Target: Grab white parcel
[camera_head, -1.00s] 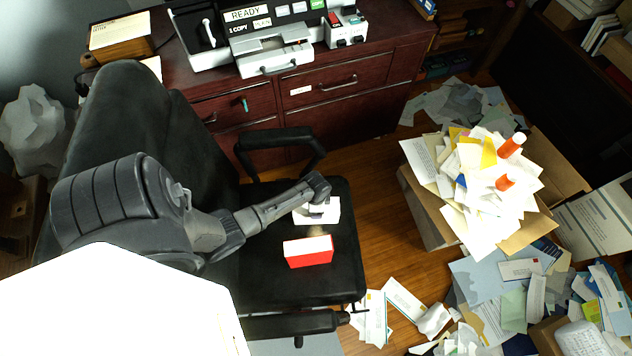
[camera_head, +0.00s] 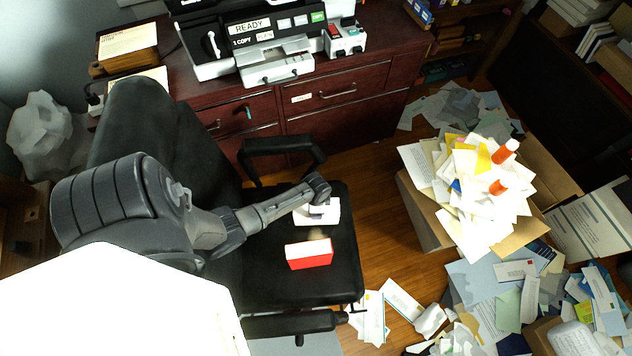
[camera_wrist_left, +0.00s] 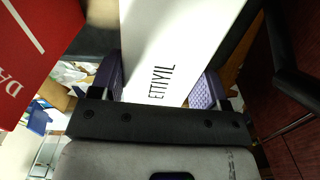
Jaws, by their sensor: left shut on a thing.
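The white parcel (camera_head: 318,212) is on the seat of the black office chair, near its far side. My left gripper (camera_wrist_left: 161,88) is shut on it, with a purple-padded finger on each side. In the left wrist view the white parcel (camera_wrist_left: 178,45) fills the gap between the fingers and shows dark lettering. In the head view my left arm reaches in from the left and its wrist covers part of the parcel. My right gripper is not in view.
A red and white box (camera_head: 309,254) lies on the seat just in front of the parcel. The chair's armrest (camera_head: 281,146) stands behind it. A dark red cabinet (camera_head: 345,110) carries a printer. A box heaped with papers (camera_head: 470,195) stands at right.

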